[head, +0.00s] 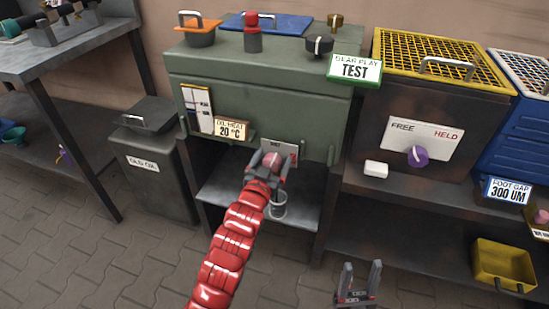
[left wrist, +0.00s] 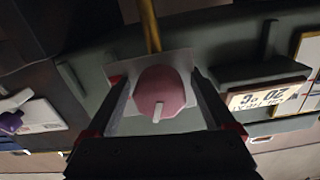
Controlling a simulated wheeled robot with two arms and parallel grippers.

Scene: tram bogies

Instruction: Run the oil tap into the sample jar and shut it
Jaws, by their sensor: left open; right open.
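The oil tap's round pinkish-red knob (head: 271,160) is on the front of the green gearbox casing (head: 262,85). In the left wrist view the knob (left wrist: 160,92) shows large, with a pale pointer mark, on a light plate. My left gripper (head: 269,163) is open, its fingers on either side of the knob; whether they touch it I cannot tell. The sample jar (head: 279,209), small and grey, stands on the shelf below the tap, partly hidden by my arm; its contents are not clear. My right gripper (head: 359,283) is open and empty, low at the front, away from the tap.
An oil heat card (head: 231,130) reads 20 °C. A grey old oil bin (head: 155,160) stands left of the casing. To the right are a free/held panel (head: 423,140) with a purple knob, a white block (head: 376,169) and a yellow bin (head: 503,265). The paved floor in front is clear.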

